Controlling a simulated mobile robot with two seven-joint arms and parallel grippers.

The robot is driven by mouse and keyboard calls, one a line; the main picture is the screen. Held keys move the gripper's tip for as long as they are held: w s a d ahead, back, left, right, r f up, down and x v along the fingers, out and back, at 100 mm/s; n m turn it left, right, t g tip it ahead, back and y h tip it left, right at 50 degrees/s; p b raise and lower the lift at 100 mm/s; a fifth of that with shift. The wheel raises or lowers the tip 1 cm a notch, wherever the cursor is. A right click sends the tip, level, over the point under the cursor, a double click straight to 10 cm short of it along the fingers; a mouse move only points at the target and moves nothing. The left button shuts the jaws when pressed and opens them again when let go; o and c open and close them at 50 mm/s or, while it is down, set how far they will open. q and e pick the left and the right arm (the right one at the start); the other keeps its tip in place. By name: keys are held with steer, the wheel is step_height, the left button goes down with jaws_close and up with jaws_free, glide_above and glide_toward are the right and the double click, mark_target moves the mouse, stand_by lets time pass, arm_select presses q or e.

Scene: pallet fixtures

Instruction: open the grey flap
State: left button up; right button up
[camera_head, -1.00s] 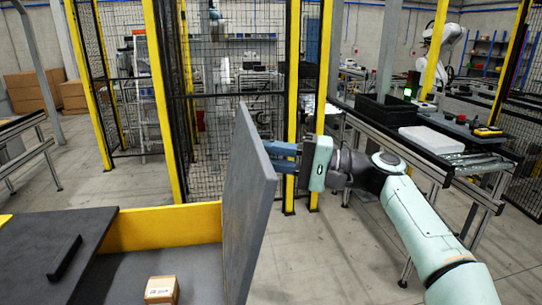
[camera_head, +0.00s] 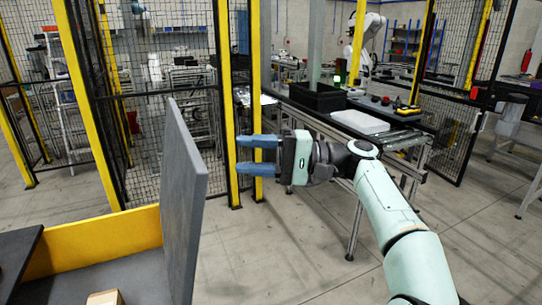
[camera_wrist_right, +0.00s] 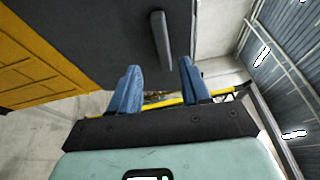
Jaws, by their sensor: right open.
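The grey flap (camera_head: 184,205) stands nearly upright on the yellow-walled box, seen close to edge-on in the head view. In the right wrist view, a dark grey panel (camera_wrist_right: 95,40), which looks like its outer face, carries a bar handle (camera_wrist_right: 160,40). My right gripper (camera_head: 238,155) is open and empty, to the right of the flap, with its fingers pointing at it and a gap between. In the right wrist view its blue fingers (camera_wrist_right: 158,68) are spread, one on each side of the handle's line. My left gripper is out of view.
The box has a yellow wall (camera_head: 95,242); a small brown carton (camera_head: 105,297) lies inside. A dark panel (camera_head: 16,258) is at the left edge. A yellow-posted mesh fence (camera_head: 165,95) stands behind. A conveyor (camera_head: 395,138) with a black crate (camera_head: 317,97) is back right.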

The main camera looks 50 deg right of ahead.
steer(key=v, duration=0.4)
steer(key=shift+s, duration=0.1)
stand_by(0.4)
